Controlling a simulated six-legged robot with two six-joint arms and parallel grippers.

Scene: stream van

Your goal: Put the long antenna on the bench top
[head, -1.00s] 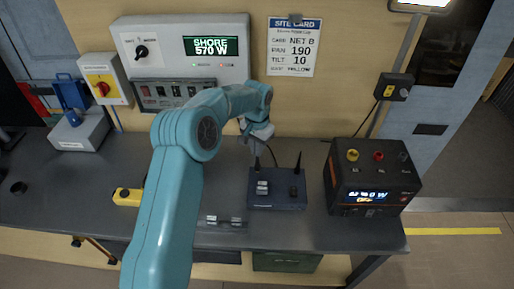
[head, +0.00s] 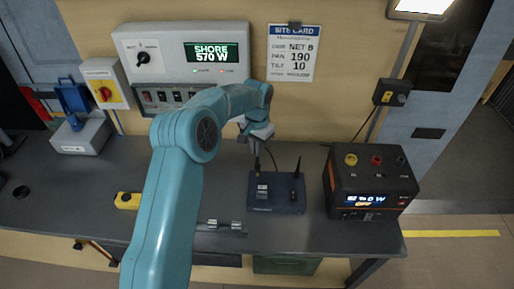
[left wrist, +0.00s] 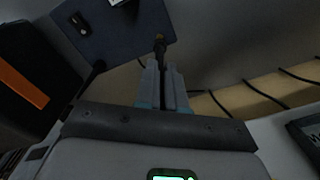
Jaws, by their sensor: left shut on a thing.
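My left gripper (head: 257,143) is shut on an upright dark antenna (head: 257,163) at the back left of a dark blue radio box (head: 289,208). I cannot tell whether that end is still joined to the box. A second dark antenna (head: 298,165) stands at the box's back right, apart from my gripper. The grey bench top (head: 325,226) carries the box. My right gripper is not in view.
A black power unit (head: 371,183) stands right of the box. A yellow-and-black item (head: 128,200) and small metal clips (head: 220,226) lie to the left and front. Wall panels rise behind. Bare bench shows between the box and the power unit.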

